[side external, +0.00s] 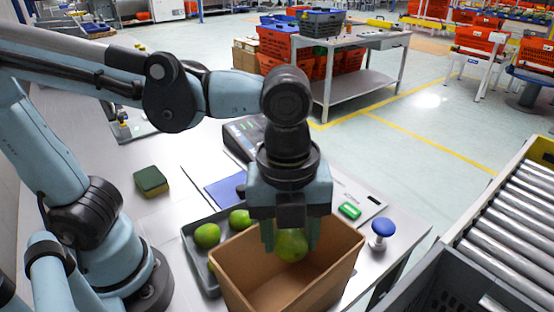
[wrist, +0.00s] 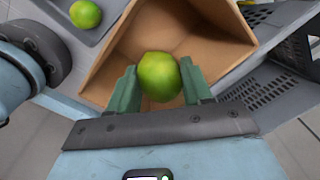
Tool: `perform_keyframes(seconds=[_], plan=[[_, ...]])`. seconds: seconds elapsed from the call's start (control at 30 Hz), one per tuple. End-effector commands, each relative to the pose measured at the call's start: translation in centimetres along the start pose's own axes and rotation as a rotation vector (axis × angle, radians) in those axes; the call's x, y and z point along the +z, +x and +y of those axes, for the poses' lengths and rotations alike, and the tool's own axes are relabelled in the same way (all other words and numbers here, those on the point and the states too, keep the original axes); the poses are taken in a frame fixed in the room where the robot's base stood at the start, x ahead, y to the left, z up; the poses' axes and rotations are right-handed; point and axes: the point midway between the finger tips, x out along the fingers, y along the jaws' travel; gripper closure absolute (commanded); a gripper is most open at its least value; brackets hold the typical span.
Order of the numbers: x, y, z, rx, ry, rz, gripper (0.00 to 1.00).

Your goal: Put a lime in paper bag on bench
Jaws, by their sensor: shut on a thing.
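My gripper (side external: 291,238) is shut on a green lime (side external: 292,246), which it holds over the open paper bag (side external: 322,279). In the wrist view the lime (wrist: 160,76) sits between the two green fingers, with the bag's brown inside (wrist: 205,35) behind it. The bag is upright on the bench (side external: 160,214). Whether the lime's lower part is below the bag's rim I cannot tell. Two more limes (side external: 207,236) lie in a grey tray (side external: 196,262) at the bag's left. The bag hides part of the tray.
A green and yellow sponge (side external: 151,181) lies on the bench at the left. A blue-topped knob (side external: 383,228) stands right of the bag. A grey crate (side external: 440,285) and a roller conveyor (side external: 505,225) are at the right. A device with a keypad (side external: 243,134) is behind.

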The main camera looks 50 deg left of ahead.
Motion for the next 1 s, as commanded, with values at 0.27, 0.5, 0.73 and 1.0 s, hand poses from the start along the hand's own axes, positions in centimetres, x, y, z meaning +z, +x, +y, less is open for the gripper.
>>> perform_keyframes(seconds=[0.27,0.5,0.73,1.0], plan=[[0.0,0.0,0.0,0.0,0.0,0.0,0.21],[0.0,0.0,0.0,0.0,0.0,0.0,0.21],[0.0,-1.3,0.0,0.0,0.0,0.0,0.21],[0.0,-5.5,0.0,0.0,0.0,0.0,0.21]])
